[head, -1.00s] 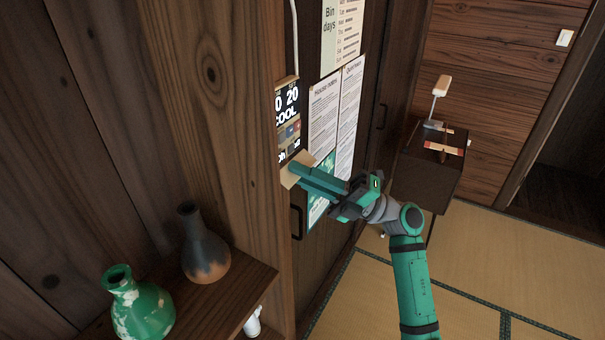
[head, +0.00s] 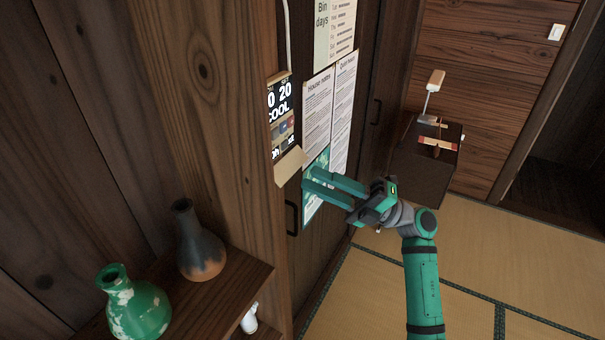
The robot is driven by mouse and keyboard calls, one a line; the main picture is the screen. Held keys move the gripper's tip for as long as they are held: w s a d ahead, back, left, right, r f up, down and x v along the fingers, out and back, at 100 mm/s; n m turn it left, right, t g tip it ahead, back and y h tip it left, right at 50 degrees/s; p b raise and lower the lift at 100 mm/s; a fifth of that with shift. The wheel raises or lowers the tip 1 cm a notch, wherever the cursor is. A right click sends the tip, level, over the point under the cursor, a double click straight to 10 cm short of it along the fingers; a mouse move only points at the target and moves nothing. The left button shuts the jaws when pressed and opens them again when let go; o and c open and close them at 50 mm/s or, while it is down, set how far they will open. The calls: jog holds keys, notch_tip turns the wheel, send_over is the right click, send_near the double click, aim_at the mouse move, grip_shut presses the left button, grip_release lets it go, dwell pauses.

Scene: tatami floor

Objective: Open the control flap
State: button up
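The control panel (head: 281,110) is mounted on the side of the wooden post and is seen at a steep angle. Its dark screen reads "20" and "COOL", with a row of small coloured buttons (head: 284,131) below. The beige control flap (head: 290,166) sticks out from the panel's lower edge, tilted outward and down, and the buttons above it are uncovered. My green gripper (head: 309,180) is just right of and below the flap, apart from it, in front of the posters. Its two fingers are spread with a gap between them and hold nothing.
Posters (head: 318,108) cover the dark door right of the panel, with a black handle (head: 292,217) below. A shelf at lower left holds a green vase (head: 138,306) and a dark vase (head: 199,245). A small cabinet (head: 420,178) with a lamp stands behind. Tatami floor is clear at right.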

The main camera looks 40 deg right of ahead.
jog(key=v, duration=0.5)
dwell(0.6)
